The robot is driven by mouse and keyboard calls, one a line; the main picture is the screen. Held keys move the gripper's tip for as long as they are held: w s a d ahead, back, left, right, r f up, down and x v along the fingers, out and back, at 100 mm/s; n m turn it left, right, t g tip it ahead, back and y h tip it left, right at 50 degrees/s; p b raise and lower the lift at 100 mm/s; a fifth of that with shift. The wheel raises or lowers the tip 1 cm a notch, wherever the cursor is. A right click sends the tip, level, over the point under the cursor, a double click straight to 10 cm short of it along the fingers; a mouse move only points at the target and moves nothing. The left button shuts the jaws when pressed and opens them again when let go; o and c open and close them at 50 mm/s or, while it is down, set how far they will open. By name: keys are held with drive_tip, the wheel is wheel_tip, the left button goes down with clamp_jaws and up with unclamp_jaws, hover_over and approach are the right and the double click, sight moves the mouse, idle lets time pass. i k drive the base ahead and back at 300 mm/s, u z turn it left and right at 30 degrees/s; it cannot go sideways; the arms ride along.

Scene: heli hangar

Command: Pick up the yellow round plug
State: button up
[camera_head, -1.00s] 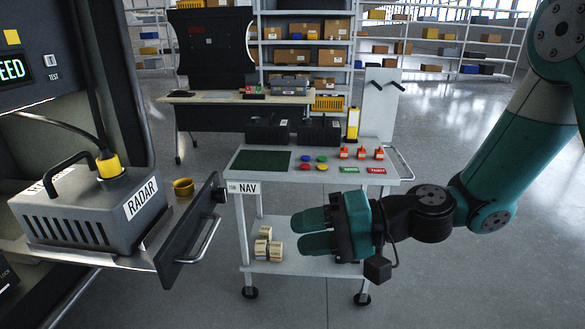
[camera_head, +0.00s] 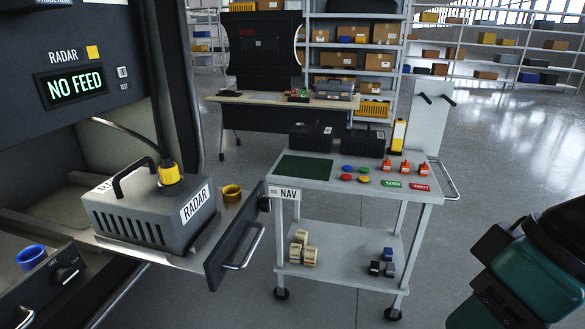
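A yellow round plug (camera_head: 170,173) with a black cable sits upright on top of the grey RADAR box (camera_head: 150,215). A separate small yellow ring-shaped piece (camera_head: 232,193) sits on the drawer tray just right of the box. I cannot tell how the plug is fixed to the box. My gripper (camera_head: 478,314) is at the lower right, far from both yellow pieces. It is partly cut off by the frame edge, and its finger gap does not show clearly.
The RADAR box is on a pulled-out drawer (camera_head: 222,252) with a handle, below a NO FEED display (camera_head: 76,85). A blue ring (camera_head: 31,257) sits at the lower left. A NAV cart (camera_head: 330,178) with coloured buttons stands right of the drawer. Open floor (camera_head: 500,150) lies right of the cart.

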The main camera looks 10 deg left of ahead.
sight(169, 173)
drive_tip(key=u, duration=1.25)
drive_tip(key=k, duration=0.65)
drive_tip(key=z, duration=0.6)
drive_tip(key=i, duration=1.1)
drive_tip(key=u, duration=0.3)
